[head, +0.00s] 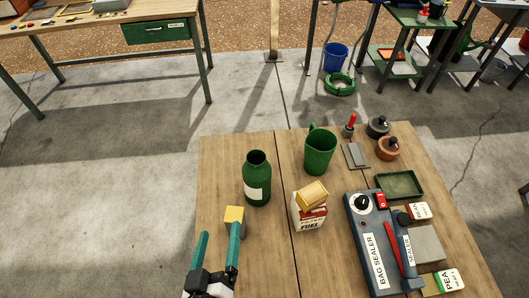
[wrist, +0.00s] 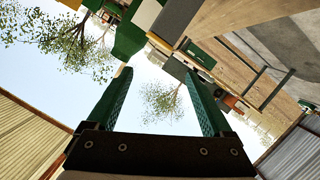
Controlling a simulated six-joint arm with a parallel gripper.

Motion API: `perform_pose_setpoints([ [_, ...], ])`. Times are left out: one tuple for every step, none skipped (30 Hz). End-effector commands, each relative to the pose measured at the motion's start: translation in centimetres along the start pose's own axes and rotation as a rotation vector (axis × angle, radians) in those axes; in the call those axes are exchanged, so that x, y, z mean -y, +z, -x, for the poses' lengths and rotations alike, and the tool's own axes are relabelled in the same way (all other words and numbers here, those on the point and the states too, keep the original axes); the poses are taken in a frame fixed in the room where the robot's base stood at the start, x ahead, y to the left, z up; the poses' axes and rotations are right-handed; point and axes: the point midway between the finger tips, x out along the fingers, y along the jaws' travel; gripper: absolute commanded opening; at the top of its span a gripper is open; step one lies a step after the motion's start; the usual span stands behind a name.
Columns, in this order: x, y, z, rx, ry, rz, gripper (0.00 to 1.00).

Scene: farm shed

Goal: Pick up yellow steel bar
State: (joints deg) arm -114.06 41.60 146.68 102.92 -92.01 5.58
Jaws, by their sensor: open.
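I cannot pick out the bar there with certainty.
A green bottle (head: 257,180) and green mug (head: 319,152) stand just beyond the blocks. A bag sealer (head: 371,245), green tray (head: 400,184) and small boxes fill the table's right side. The front middle of the wooden table (head: 318,265) is clear.

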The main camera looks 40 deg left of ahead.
Motion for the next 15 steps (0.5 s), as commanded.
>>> perform_pose_setpoints([
  [0.6,1.2,1.0,0.035,-0.008,-0.128,0.85],
  [0.8,2.1,1.5,0.06,-0.005,-0.217,0.85],
  [1.1,3.0,2.1,0.089,0.0,-0.322,0.85],
  [1.1,3.6,2.5,0.108,0.007,-0.389,0.85],
  [1.2,4.1,2.8,0.121,0.011,-0.443,0.85],
  [1.3,4.5,3.1,0.135,0.019,-0.495,0.85],
  [1.3,4.8,3.0,0.142,0.024,-0.521,0.85],
  [1.3,5.0,2.7,0.146,0.028,-0.538,0.85],
  [1.2,5.2,2.0,0.149,0.032,-0.547,0.85],
  [1.2,5.4,1.2,0.15,0.034,-0.549,0.85],
  [1.1,5.6,0.3,0.152,0.035,-0.548,0.85],
  [1.1,5.7,-0.9,0.151,0.036,-0.549,0.85],
  [1.1,5.9,-1.9,0.151,0.037,-0.55,0.85],
  [1.1,6.0,-2.7,0.151,0.036,-0.55,0.85],
  [1.2,6.1,-3.8,0.15,0.033,-0.549,0.85],
])
